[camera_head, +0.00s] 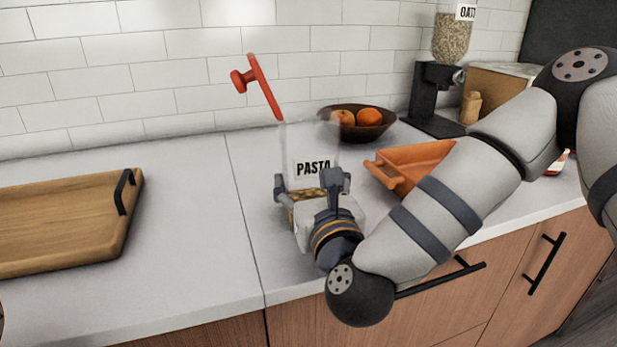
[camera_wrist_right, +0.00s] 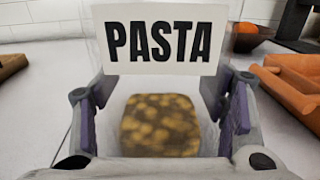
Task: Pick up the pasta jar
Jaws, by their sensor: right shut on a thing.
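The pasta jar (camera_head: 312,152) is a clear container with a white label reading PASTA and brown contents low inside. It appears upright in the head view. My right gripper (camera_head: 312,185) is shut on the jar's lower part, one finger on each side. In the right wrist view the jar's label (camera_wrist_right: 158,41) and brown contents (camera_wrist_right: 160,125) lie between the two fingers. An open red lid (camera_head: 265,86) tilts up above the jar in the head view. The jar's base is hidden behind my gripper, so I cannot tell if it touches the counter. My left gripper is not in view.
An orange tray (camera_head: 408,165) sits just right of the jar. A dark fruit bowl (camera_head: 375,131) stands behind it, near an oat dispenser (camera_head: 452,40). A wooden tray (camera_head: 62,215) with black handles lies at left. The white counter (camera_head: 190,245) between is clear.

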